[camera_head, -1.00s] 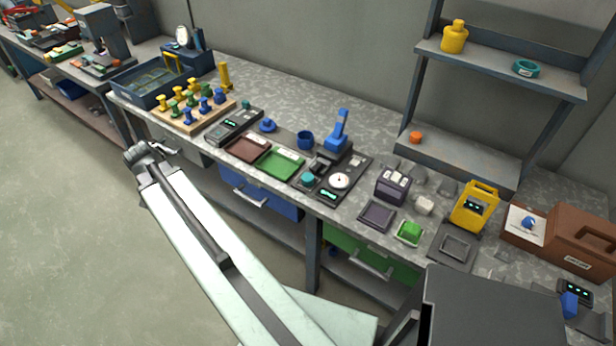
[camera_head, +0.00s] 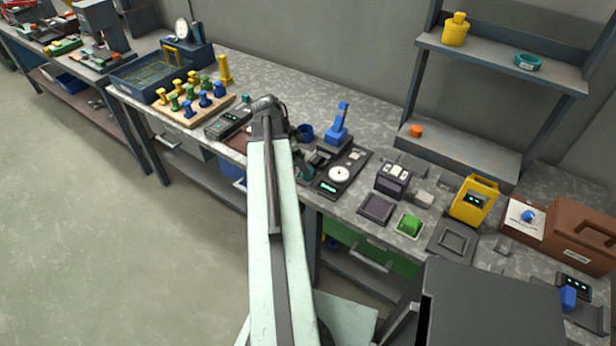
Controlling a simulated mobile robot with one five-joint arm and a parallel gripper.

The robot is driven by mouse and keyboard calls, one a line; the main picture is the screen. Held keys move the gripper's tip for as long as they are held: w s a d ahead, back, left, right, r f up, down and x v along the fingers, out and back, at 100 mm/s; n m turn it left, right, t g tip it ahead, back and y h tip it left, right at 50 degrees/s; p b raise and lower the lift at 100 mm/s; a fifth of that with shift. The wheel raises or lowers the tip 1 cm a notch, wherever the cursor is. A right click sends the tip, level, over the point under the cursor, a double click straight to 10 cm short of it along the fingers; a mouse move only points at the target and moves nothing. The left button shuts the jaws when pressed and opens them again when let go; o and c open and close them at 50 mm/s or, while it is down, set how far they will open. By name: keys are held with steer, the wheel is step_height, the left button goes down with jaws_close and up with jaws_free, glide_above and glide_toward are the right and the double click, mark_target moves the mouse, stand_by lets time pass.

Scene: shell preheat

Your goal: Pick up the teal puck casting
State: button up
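A small teal puck-shaped piece (camera_head: 307,173) sits on the dark dial fixture (camera_head: 330,190) at mid-bench, partly covered by my arm's end. My gripper (camera_head: 302,163) hangs down at this piece, over or beside it; I cannot tell whether it touches. The fingers are too small and dark to show whether they are open or shut. A second small teal piece (camera_head: 246,98) is at the back of the dark device left of my arm. A teal ring (camera_head: 527,62) lies on the upper shelf.
A blue lever press (camera_head: 338,128) and a blue cup (camera_head: 306,132) stand close behind my gripper. A peg board (camera_head: 190,112) is to the left. My arm hides much of the brown and green trays. A purple box (camera_head: 393,180) stands to the right.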

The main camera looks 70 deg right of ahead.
steer(key=b+x, duration=0.5)
steer(key=shift+f, duration=0.2)
steer(key=shift+r, duration=0.2)
jaws_close()
steer(key=shift+p, duration=0.3)
